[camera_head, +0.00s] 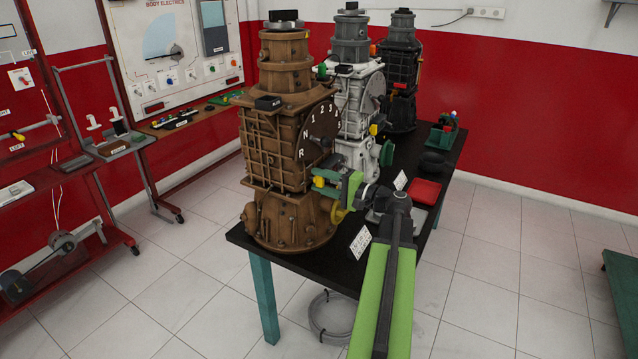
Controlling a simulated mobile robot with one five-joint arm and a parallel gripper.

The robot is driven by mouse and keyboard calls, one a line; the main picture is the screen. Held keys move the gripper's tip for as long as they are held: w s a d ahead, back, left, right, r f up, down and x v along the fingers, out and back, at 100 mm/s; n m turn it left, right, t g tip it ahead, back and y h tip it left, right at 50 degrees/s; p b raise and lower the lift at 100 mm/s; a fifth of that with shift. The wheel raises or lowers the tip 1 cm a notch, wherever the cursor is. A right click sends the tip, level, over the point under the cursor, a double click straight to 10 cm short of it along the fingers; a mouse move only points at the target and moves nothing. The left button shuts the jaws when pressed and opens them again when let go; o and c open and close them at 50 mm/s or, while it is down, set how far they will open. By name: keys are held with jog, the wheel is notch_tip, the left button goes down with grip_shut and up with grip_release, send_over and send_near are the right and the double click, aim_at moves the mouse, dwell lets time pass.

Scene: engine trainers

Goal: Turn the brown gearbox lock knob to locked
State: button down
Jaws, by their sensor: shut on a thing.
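The brown gearbox (270,150) stands upright on the near end of the dark table. A dark dial (319,120) with white numbers and the letters N and R is on its right face. My gripper (322,182) is at this face, just below the dial, with its teal jaws shut on a small part there. The jaws mostly hide this part, which I take to be the lock knob. Its marks and turn position cannot be read. A yellow disc (339,214) shows just below my gripper.
A white gearbox (351,105) and a dark gearbox (401,70) stand behind on the same table (425,165). A red box (424,191) and a white printed card (360,242) lie at right. Open tiled floor lies right of the table.

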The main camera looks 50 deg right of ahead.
dwell(0.3)
jog(key=c, duration=0.8)
grip_release()
jog(key=shift+c, duration=0.2)
jog(key=v, duration=1.7)
jog(key=shift+s, duration=0.3)
